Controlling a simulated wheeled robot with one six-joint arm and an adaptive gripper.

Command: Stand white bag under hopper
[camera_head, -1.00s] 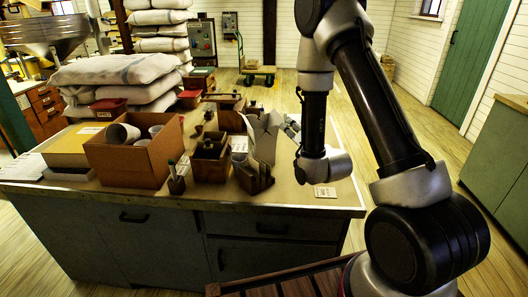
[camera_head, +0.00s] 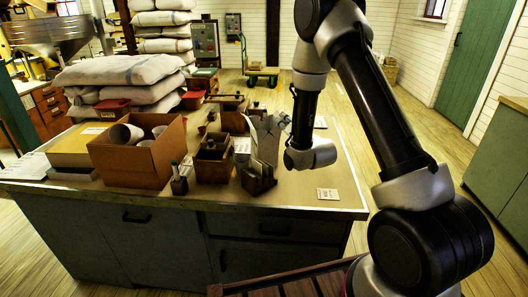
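My gripper (camera_head: 282,121) is over the right part of the worktable (camera_head: 110,200), largely hidden behind my own wrist; I cannot tell whether it is open or holds anything. A grey, upright, folded-looking shape (camera_head: 266,138) stands just left of it; whether they touch is unclear. A metal hopper (camera_head: 52,32) with sloping sides is at the upper left, beyond the table. Large white bags (camera_head: 118,70) lie stacked behind the table's left side. I cannot single out one white bag as the task's. The space under the hopper is mostly hidden.
On the table are an open cardboard box (camera_head: 128,165) with cups, a yellowish flat box (camera_head: 78,150), small wooden boxes (camera_head: 212,165) and a white card (camera_head: 328,194). A green cart (camera_head: 260,78) stands at the back. The floor right of the table is clear.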

